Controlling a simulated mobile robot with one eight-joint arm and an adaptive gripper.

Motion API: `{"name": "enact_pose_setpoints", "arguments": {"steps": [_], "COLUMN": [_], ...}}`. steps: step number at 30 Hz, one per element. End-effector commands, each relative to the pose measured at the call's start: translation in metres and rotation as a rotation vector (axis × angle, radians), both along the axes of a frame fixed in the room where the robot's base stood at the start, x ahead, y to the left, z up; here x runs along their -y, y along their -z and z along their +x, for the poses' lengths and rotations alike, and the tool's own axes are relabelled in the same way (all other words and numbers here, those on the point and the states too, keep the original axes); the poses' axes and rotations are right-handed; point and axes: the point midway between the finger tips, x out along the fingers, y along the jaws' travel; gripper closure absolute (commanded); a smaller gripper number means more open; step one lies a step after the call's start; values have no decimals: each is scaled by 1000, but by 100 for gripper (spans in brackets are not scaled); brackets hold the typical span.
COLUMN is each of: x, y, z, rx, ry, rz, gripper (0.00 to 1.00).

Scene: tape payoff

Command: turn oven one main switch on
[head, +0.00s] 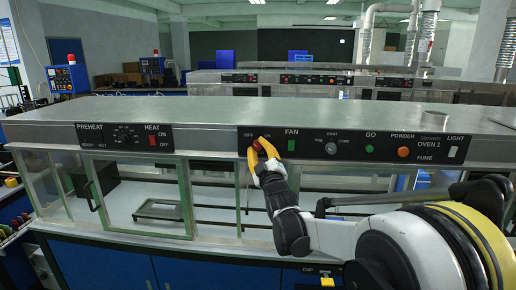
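Oven one's control panel (345,146) runs along the front of its metal hood and carries the label OVEN 1. At its left end are the words OFF and ON, with a small reddish switch (257,145) below them, mostly covered by my gripper. My gripper (257,147) has two yellow fingers, which reach up to this switch. The fingertips are apart, one on its left and one on its right. I cannot tell whether they touch or grip it. The switch's position is hidden.
Right of my gripper are a green FAN switch (291,145), a COAT knob (331,148), a green GO button (369,149) and an orange POWDER button (403,152). A PREHEAT and HEAT panel (124,136) is at left. Glass doors (140,195) stand below.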

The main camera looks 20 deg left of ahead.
Motion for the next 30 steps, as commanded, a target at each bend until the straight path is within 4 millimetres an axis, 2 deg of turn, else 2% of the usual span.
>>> {"name": "enact_pose_setpoints", "arguments": {"steps": [8,14,30], "x": [0,-1,-2], "y": [0,1,1], "z": [0,0,-1], "rx": [-3,-22,-130], "ry": [0,-1,-1], "rz": [17,93,550], "gripper": [100,100,100]}}
